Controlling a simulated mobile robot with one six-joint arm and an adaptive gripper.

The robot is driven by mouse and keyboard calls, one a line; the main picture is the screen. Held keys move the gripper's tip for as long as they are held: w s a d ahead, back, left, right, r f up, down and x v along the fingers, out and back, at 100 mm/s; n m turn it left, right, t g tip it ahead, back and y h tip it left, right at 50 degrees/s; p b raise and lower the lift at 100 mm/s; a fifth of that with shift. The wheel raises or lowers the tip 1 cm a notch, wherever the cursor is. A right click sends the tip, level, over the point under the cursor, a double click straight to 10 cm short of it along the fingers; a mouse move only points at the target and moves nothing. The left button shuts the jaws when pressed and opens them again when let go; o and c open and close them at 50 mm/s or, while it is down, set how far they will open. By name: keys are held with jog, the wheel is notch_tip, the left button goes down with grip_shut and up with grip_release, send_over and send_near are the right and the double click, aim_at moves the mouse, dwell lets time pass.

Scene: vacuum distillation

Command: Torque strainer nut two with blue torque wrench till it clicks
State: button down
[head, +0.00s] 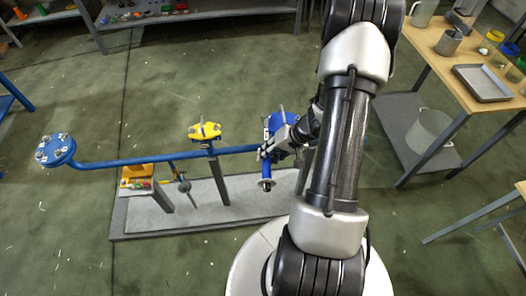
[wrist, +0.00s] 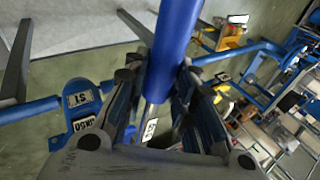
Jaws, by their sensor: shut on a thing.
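My gripper (head: 272,150) is at the right end of the blue pipe in the head view, in front of a blue fitting (head: 284,117) that the arm partly hides. In the wrist view my gripper (wrist: 156,92) is shut on the blue torque wrench (wrist: 177,35), a thick blue handle with a metal shaft passing between the fingers. The wrench's blue end (head: 265,169) shows below the gripper in the head view. A blue body with white "ST" and "DN50" tags (wrist: 80,98) is left of the fingers in the wrist view. I cannot make out strainer nut two or the wrench's head.
The blue pipe (head: 130,162) runs left to a bolted flange (head: 55,150). A yellow valve part (head: 205,131) sits on it. A grey base plate (head: 235,200) lies below. A wooden table (head: 440,68) with a tray (head: 482,83) stands right. Open floor lies behind the pipe.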

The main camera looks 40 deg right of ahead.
jog(key=s+d+n+g+y, duration=0.2)
jog(key=d+n, duration=0.5)
jog(key=d, duration=0.4)
jog(key=shift+s+d+n+g, duration=0.2)
jog(key=shift+s+n+g, duration=0.2)
jog(key=shift+s+g, duration=0.55)
jog(key=shift+w+a+m+t, duration=0.1)
jog(key=shift+a+m+t, duration=0.35)
jog(key=shift+a, duration=0.35)
jog(key=shift+w+a+m+t, duration=0.1)
jog(key=shift+a+m+t, duration=0.1)
jog(key=shift+a+m, duration=0.5)
jog(key=shift+a, duration=0.15)
